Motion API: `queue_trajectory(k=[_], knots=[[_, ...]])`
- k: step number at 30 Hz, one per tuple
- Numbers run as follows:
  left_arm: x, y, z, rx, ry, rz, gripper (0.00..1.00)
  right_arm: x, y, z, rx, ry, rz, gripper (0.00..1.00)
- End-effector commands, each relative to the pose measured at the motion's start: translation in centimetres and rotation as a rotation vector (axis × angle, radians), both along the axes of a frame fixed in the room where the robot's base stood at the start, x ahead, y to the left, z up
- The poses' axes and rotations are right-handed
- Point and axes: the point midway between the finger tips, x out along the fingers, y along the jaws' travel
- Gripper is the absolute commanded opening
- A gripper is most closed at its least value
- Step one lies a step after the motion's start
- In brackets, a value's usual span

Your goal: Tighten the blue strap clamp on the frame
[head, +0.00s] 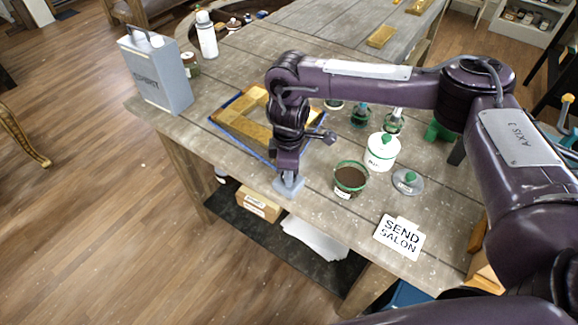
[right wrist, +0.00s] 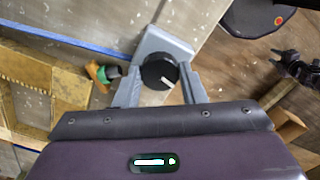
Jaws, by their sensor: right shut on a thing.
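The gilt frame (head: 237,121) lies on the worktable, partly hidden behind my right arm. A blue strap (head: 228,139) runs along its outer edge and also shows in the right wrist view (right wrist: 70,38). The pale grey-blue clamp body (head: 289,190) sits at the table's front edge, at the near corner of the frame. In the right wrist view the clamp body (right wrist: 165,43) carries a round black knob (right wrist: 158,73) with a white mark. My right gripper (head: 289,178) points down over it and is shut on the knob, one finger on each side. My left gripper is not in view.
A grey SPIRIT tin (head: 157,75) and a white bottle (head: 206,38) stand at the left. A lower shelf holds a box (head: 258,204).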

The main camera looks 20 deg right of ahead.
Motion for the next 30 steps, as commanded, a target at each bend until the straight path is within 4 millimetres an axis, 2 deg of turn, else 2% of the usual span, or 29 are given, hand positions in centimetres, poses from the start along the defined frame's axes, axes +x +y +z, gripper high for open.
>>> queue_trajectory(k=[19, 20, 24, 30], knots=[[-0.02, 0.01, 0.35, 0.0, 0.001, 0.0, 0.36, 0.29, 0.04, 0.32, 0.002, -0.008, -0.058, 0.14], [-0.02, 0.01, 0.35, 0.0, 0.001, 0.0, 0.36, 0.29, 0.04, 0.33, 0.002, -0.008, -0.058, 0.39], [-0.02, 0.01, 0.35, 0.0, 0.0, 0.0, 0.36, 0.23, 0.04, 0.25, 0.002, -0.006, -0.057, 0.58], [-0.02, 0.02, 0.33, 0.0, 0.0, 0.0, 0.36, 0.12, 0.03, 0.13, 0.001, -0.004, -0.056, 0.59]])
